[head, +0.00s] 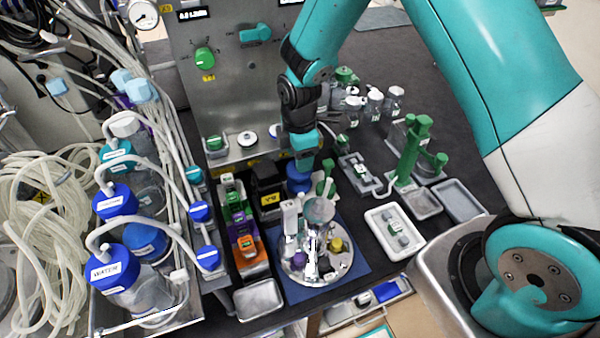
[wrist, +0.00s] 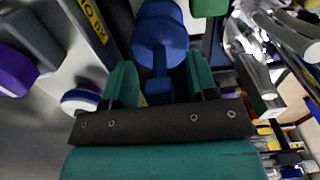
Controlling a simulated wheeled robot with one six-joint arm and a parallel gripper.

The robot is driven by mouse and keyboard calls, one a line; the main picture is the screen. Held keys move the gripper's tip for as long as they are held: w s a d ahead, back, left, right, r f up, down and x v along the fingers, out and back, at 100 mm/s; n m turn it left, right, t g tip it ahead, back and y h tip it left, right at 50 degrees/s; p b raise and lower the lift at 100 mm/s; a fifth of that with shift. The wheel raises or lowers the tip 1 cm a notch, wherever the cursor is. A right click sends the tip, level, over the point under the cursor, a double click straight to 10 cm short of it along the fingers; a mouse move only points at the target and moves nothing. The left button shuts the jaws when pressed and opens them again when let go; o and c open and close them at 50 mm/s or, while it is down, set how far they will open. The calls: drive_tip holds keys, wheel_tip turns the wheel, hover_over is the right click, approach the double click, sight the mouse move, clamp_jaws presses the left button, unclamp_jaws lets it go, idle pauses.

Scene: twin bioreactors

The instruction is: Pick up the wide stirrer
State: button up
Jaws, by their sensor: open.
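A blue piece with a broad round body and a narrower stem (wrist: 158,35) stands upright in the wrist view; I take it to be the wide stirrer, though its lower part is unclear. It also shows in the head view (head: 298,183), just below my gripper (head: 304,160). In the wrist view my gripper (wrist: 160,82) is open, with its two green fingers on either side of the blue stem. There seems to be a gap on both sides, and I cannot tell whether either finger touches it.
A round metal plate with fittings (head: 330,272) lies on a blue mat (head: 368,257) close by. A black box with a yellow label (head: 268,185) stands left of the blue piece. A rack of coloured blocks (head: 238,225) is farther left. A tall green stand (head: 412,150) is at right.

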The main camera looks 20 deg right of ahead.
drive_tip(key=shift+f, duration=0.35)
clamp_jaws()
drive_tip(key=shift+r, duration=0.1)
